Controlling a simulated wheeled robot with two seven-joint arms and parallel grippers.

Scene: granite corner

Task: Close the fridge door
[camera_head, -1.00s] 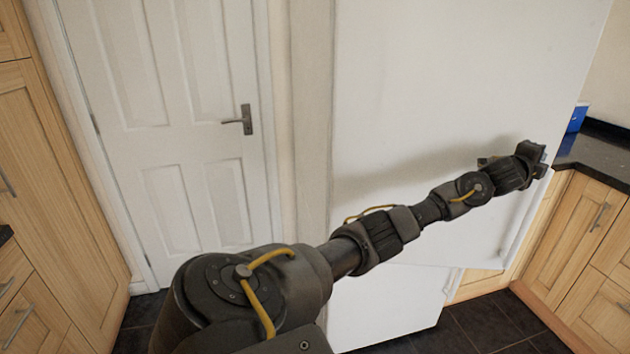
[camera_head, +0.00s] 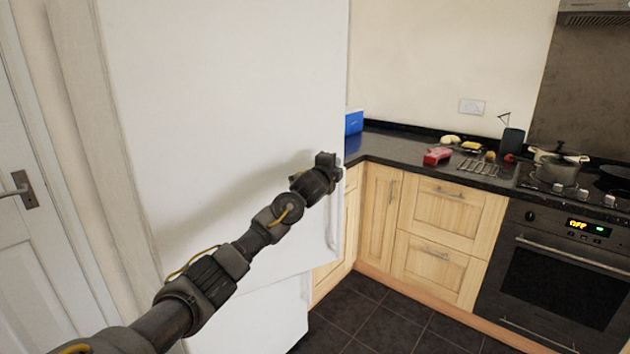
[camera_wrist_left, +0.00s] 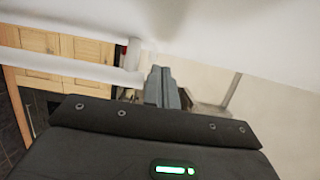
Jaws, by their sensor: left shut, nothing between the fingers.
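The white fridge door (camera_head: 225,130) stands in the left half of the head view, its broad outer face towards me and its free edge on the right. A long pale handle (camera_head: 333,220) runs down near that edge. My left arm reaches across the door face, and my left gripper (camera_head: 328,162) is at the door's right edge. In the left wrist view the fingers (camera_wrist_left: 161,88) are shut with nothing between them, close to the white door and a pale bar. I cannot tell whether they touch the door. My right gripper is not in view.
A dark worktop (camera_head: 395,150) with a blue box (camera_head: 354,123), a red item (camera_head: 437,155) and a pot (camera_head: 558,168) runs to the right. Wooden cupboards (camera_head: 440,220) and an oven (camera_head: 550,280) stand below. Dark floor tiles (camera_head: 385,320) are clear in front.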

